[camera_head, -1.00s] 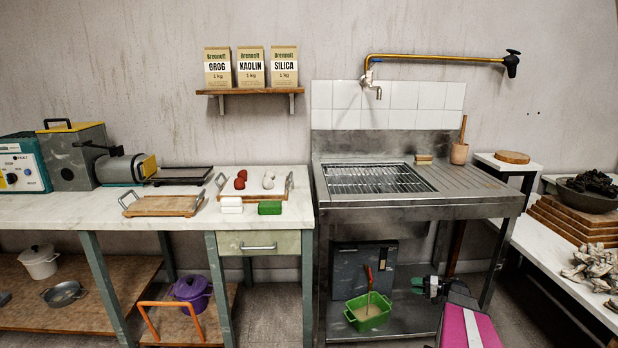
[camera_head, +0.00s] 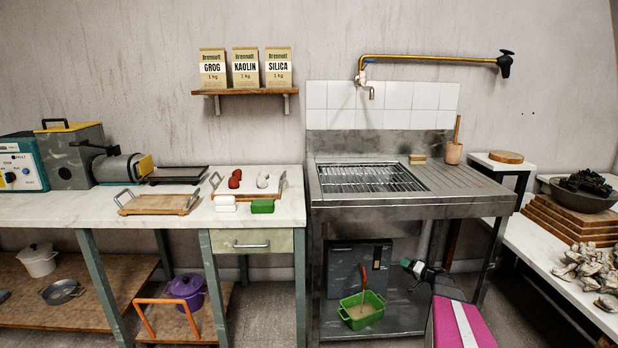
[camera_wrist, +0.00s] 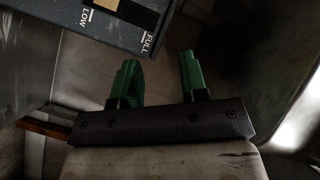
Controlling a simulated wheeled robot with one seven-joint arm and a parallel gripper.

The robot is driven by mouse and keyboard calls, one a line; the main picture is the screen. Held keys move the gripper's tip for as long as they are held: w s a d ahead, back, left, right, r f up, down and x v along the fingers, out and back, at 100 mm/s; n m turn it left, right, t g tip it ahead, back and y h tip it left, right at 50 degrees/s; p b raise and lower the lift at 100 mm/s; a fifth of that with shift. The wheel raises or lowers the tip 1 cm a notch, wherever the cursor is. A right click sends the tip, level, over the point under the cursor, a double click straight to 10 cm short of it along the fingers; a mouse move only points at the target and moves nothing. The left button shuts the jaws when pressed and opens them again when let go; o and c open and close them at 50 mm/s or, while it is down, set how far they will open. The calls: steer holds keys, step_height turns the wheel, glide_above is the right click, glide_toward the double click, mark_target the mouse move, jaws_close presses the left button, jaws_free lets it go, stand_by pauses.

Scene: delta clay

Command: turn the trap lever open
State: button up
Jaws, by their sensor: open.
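The trap, a dark grey box (camera_head: 355,262), stands under the steel sink. In the wrist view its edge (camera_wrist: 110,35) shows at the top left, with the words LOW and FULL. A red upright handle (camera_head: 363,275) shows in front of the box, above a green basin; I cannot tell whether it is the lever or a tool in the basin. My gripper (camera_head: 405,264) is to the right of the box, pointing left. In the wrist view its green fingers (camera_wrist: 160,75) are apart with nothing between them. No lever shows clearly there.
The green basin (camera_head: 361,312) sits on the lower steel shelf in front of the trap. The sink (camera_head: 420,200) is overhead, with a leg to the right of my arm. A bench with a drawer (camera_head: 252,243) stands at the left.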

steer(key=s+a+r+m+h, duration=0.3)
steer(key=s+a+r+h, duration=0.15)
steer(key=r+h, duration=0.7)
steer(key=s+a+n+g, duration=0.3)
steer(key=s+a+g, duration=0.3)
steer(key=s+a, duration=0.4)
steer(key=s+a+n+g+y, duration=0.1)
steer(key=s+a+n+g, duration=0.3)
steer(key=s, duration=1.4)
steer(key=a+f+g, duration=0.1)
steer(key=a+g, duration=0.2)
steer(key=a, duration=0.4)
steer(key=shift+s, duration=0.15)
